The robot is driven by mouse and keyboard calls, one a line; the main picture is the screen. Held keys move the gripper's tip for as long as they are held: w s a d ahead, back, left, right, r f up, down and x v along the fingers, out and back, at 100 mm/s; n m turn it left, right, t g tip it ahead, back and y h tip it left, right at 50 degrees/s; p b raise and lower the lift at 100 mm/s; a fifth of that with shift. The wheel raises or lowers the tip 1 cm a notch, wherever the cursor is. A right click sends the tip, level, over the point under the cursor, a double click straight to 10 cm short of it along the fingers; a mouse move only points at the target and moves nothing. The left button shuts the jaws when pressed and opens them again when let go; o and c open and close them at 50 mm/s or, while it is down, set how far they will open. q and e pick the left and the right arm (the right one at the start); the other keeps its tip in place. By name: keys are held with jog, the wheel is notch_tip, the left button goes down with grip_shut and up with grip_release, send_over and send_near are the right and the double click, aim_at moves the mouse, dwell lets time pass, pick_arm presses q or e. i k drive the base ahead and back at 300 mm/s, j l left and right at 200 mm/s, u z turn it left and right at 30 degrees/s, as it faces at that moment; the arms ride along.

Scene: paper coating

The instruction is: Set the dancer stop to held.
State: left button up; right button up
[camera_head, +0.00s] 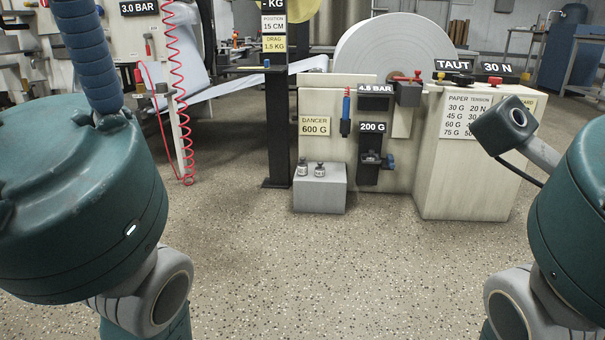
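A yellow and white sign reading DANCER 600 G (315,126) is on the pale machine panel. To its right hangs a blue-handled piece (346,108) with a dark lower end. A dark unit (369,172) labelled 200 G has a blue knob (389,161) at its side. My arms stand left and right in the foreground; neither gripper shows.
A grey block (320,196) with two small metal weights (302,168) stands before the panel. A cabinet with TAUT and 30 N displays (491,69) is at right. A dark post (277,130) and coiled red hose (179,100) are left. The speckled floor (330,275) in front is clear.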

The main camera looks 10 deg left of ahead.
aim_at(391, 160)
jog(key=i+l, duration=0.2)
jog(key=i, duration=0.25)
jog(key=i+l, duration=0.25)
jog(key=i, duration=0.2)
jog(key=i+l, duration=0.2)
jog(key=i, duration=0.25)
jog(key=i+l, duration=0.2)
jog(key=i, duration=0.25)
